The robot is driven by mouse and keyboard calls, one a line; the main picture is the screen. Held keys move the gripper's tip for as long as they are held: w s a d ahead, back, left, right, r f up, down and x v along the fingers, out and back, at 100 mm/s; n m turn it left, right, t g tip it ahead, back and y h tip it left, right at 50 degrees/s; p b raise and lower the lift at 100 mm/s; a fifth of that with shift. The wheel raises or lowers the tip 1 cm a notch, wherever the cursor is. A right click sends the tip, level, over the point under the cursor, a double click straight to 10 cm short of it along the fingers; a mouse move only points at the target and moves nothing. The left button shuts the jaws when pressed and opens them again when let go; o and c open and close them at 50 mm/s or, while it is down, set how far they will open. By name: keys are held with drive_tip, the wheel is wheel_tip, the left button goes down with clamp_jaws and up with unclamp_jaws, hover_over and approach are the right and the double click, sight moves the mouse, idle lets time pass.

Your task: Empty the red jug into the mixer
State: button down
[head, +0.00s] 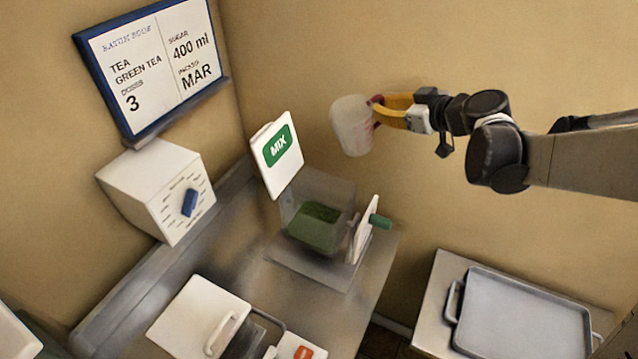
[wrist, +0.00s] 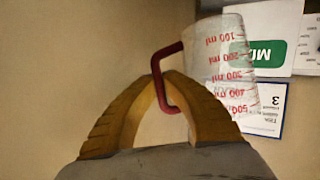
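The red jug (head: 352,128) is a clear measuring jug with a red handle and red ml marks; it also shows in the wrist view (wrist: 222,65). My gripper (head: 385,108) is shut on the red handle, and its yellow fingers (wrist: 170,90) meet around it in the wrist view. The jug is held in the air, roughly upright, above and a little right of the mixer in the head view. The mixer (head: 345,200) is a clear box with green stuff inside, below a white MIX sign (head: 278,152). I cannot make out the jug's contents.
A white plate with a green handle (head: 366,228) stands at the mixer's right. A white box with a blue knob (head: 160,190) and a white lidded container (head: 200,315) are left. A grey tray (head: 525,315) lies right. A batch board (head: 155,65) hangs on the wall.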

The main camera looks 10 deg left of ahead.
drive_tip(key=shift+f, duration=0.15)
drive_tip(key=s, duration=0.1)
drive_tip(key=s+d+r+m, duration=0.1)
drive_tip(key=s, duration=0.1)
drive_tip(key=s+d+m+y, duration=0.1)
drive_tip(key=shift+s+r, duration=0.25)
drive_tip(key=shift+s, duration=0.05)
